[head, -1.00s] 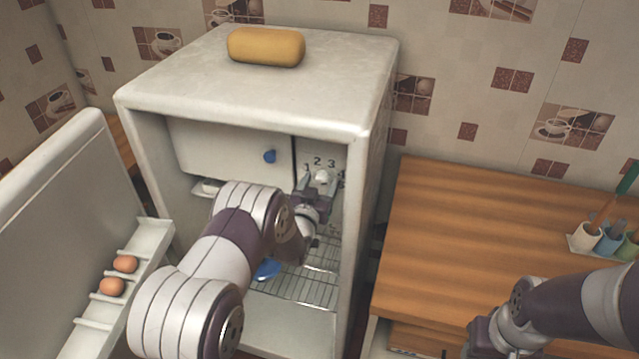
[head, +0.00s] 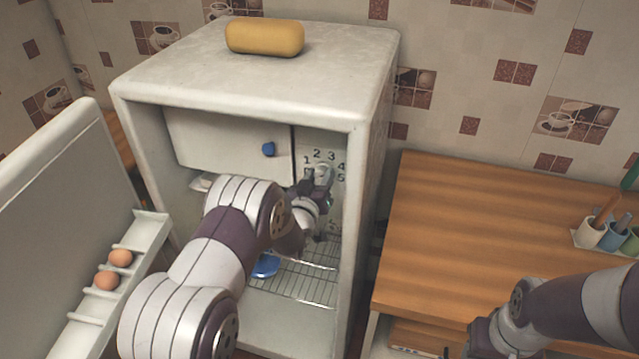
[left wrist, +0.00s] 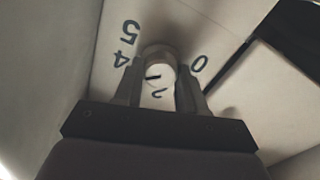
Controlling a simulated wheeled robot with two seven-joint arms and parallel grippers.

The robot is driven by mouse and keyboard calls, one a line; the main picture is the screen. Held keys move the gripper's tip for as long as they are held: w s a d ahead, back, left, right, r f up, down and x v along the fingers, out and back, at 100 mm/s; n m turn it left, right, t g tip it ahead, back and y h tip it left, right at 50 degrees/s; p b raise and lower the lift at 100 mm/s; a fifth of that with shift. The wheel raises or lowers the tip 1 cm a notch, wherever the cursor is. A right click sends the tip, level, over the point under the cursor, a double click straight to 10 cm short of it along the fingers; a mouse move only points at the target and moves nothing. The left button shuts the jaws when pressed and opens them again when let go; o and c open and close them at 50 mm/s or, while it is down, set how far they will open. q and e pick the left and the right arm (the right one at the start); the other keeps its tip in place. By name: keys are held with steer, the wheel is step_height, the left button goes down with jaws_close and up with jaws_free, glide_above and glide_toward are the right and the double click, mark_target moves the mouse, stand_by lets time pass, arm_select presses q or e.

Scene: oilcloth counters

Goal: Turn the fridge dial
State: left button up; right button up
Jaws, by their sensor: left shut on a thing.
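The open fridge (head: 250,72) stands in the middle of the head view. Its white dial (head: 322,170) is on the inner back wall at the right, among printed numbers. My left gripper (head: 318,182) reaches inside and is shut on the dial. In the left wrist view the dial (left wrist: 157,72) sits between the two fingers (left wrist: 158,92), with the numbers 0, 4 and 5 around it and a dark mark on its face. Part of the number ring is hidden behind the gripper. My right gripper (head: 482,340) is at the lower right, away from the fridge; its fingers are not clear.
The fridge door (head: 50,210) is open at the left, with two eggs (head: 114,268) in its rack. A freezer flap (head: 225,145) with a blue knob is beside the dial. A wire shelf (head: 305,280) holds a blue dish (head: 265,266). A wooden counter (head: 470,240) is at the right.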

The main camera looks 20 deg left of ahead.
arm_select(q)
steer(key=n+b, duration=0.2)
steer(key=n, duration=0.1)
steer(key=shift+f+b, duration=0.1)
steer(key=shift+b, duration=0.25)
steer(key=shift+a+n+b, duration=0.1)
steer(key=shift+n+b, duration=0.85)
steer(key=shift+n, duration=0.45)
steer(key=shift+r, duration=0.2)
steer(key=o, duration=1)
steer(key=shift+o, duration=0.2)
steer(key=shift+f, duration=0.1)
steer(key=shift+s+f, duration=0.1)
steer(key=shift+s, duration=0.3)
steer(key=s+b, duration=0.3)
steer(key=s, duration=0.9)
steer(key=shift+a, duration=0.25)
